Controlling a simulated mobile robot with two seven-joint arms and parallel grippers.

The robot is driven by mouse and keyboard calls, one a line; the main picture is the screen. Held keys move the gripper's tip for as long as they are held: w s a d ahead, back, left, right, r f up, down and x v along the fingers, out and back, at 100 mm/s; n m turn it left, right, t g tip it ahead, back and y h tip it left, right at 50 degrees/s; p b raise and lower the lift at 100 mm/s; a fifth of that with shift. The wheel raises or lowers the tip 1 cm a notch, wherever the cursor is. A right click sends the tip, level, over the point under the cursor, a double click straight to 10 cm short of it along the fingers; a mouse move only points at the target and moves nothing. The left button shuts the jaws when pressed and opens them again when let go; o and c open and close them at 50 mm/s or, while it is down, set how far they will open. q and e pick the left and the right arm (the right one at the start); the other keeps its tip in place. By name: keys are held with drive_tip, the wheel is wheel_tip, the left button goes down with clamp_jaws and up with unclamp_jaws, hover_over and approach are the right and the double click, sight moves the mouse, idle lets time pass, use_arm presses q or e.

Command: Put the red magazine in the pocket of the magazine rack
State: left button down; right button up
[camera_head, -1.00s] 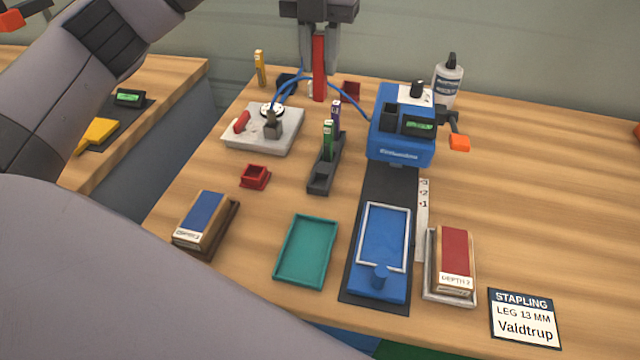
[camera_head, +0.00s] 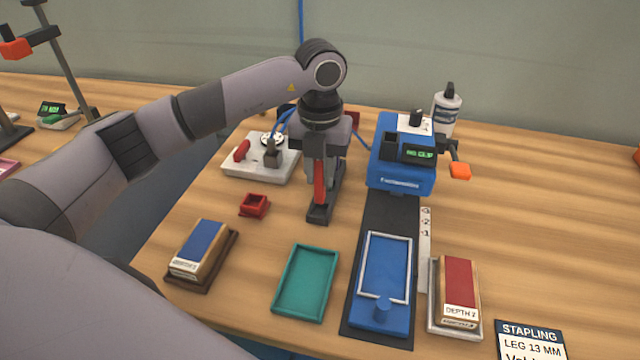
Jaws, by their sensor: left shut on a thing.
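My left gripper (camera_head: 320,168) points down over the dark magazine rack (camera_head: 318,216). It is shut on the red magazine (camera_head: 319,184), which stands about upright between the fingers. The magazine's lower end is at the near part of the rack, over or in the front pocket; I cannot tell how deep. The gripper hides most of the rack, including the green and purple magazines seen there earlier. My right gripper is not in view.
The blue stapling machine (camera_head: 400,160) stands just right of the gripper. A teal tray (camera_head: 305,283) lies in front.

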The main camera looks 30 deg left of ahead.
sight(320, 186)
use_arm(q)
drive_tip(key=shift+f, duration=1.8)
drive_tip(key=shift+f, duration=0.15)
drive_tip(key=c, duration=1)
unclamp_jaws()
drive_tip(key=shift+o, duration=0.2)
wheel_tip(320, 186, up, 12)
drive_tip(key=shift+r, duration=0.2)
